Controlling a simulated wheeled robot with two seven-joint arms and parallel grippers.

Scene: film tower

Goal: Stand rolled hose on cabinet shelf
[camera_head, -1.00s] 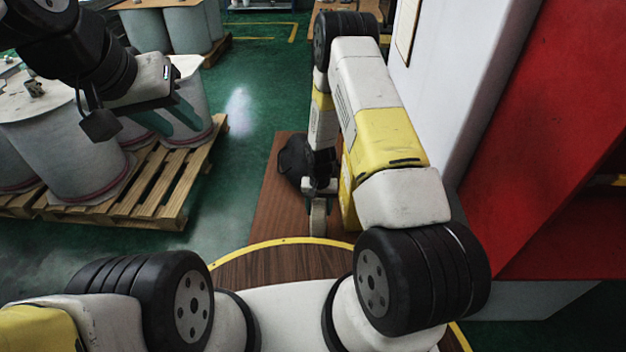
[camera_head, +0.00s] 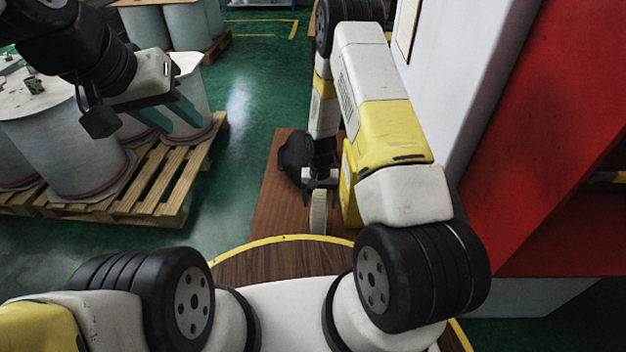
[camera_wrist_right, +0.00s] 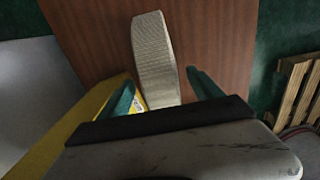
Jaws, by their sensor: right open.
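The rolled hose (camera_wrist_right: 155,60), a beige ribbed coil, stands on its edge on a brown wooden top (camera_wrist_right: 85,25) in the right wrist view. It also shows in the head view (camera_head: 318,212), just below my right gripper (camera_head: 320,184). In the wrist view, the right gripper (camera_wrist_right: 165,88) is open, with its teal fingers on either side of the hose's near end. I cannot tell whether they touch it. My left gripper (camera_head: 172,116) hangs at the upper left, far from the hose; its jaw gap is unclear. A red cabinet-like structure (camera_head: 540,130) stands at the right; its shelf is not clearly visible.
A white panel (camera_head: 440,85) rises beside my right arm. A wooden pallet (camera_head: 165,185) with grey drums (camera_head: 60,150) is at the left. Green floor between is clear.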

